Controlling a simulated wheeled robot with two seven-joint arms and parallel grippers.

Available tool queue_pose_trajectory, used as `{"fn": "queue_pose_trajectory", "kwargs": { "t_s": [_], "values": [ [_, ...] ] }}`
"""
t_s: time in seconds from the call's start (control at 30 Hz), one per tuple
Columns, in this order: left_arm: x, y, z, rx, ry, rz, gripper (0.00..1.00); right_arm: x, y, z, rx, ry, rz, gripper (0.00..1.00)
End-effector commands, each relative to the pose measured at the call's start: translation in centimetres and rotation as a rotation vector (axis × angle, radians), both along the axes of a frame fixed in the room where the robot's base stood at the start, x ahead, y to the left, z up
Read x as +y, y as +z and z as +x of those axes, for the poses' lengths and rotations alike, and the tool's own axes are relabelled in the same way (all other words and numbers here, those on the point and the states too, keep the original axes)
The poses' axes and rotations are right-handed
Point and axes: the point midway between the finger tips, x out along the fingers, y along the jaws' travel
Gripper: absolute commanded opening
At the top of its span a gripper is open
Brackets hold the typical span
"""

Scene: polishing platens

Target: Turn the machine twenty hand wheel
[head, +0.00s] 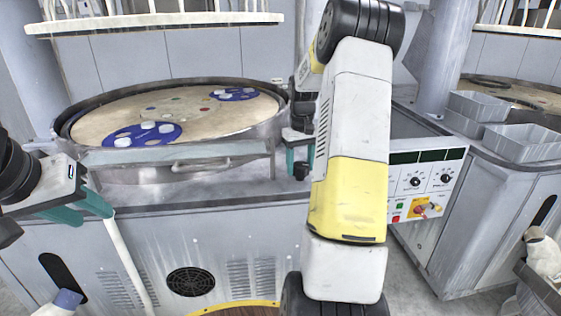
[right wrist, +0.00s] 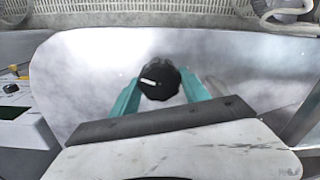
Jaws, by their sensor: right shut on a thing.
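The hand wheel, a black scalloped knob with a white mark, sits between the teal fingers of my right gripper (right wrist: 160,92) in the right wrist view; I see the knob (right wrist: 159,80) from above. My right gripper is shut on it. In the head view the dark knob (head: 303,172) shows at the right gripper's teal fingers, beside the front right of the round platen, partly hidden by my right forearm.
A round platen (head: 110,108) with blue carriers (head: 145,134) lies behind a grey rail with a handle. A control panel (head: 425,185) with knobs and buttons stands right of my right arm. Grey trays (head: 478,106) sit on the right bench.

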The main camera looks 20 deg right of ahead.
Motion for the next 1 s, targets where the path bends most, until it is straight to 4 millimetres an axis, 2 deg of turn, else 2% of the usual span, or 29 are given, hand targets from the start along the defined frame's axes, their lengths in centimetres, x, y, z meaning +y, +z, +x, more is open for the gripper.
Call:
{"fn": "queue_pose_trajectory", "kwargs": {
  "t_s": [0.43,1.0],
  "values": [
    [0.0,0.0,0.0,0.0,0.0,0.0,0.36,0.03,0.12,0.09,-0.004,0.277,-0.001,0.13],
    [0.0,0.0,0.0,0.0,0.0,0.0,0.36,0.05,0.14,0.11,-0.004,0.339,-0.002,0.13]
  ]
}}
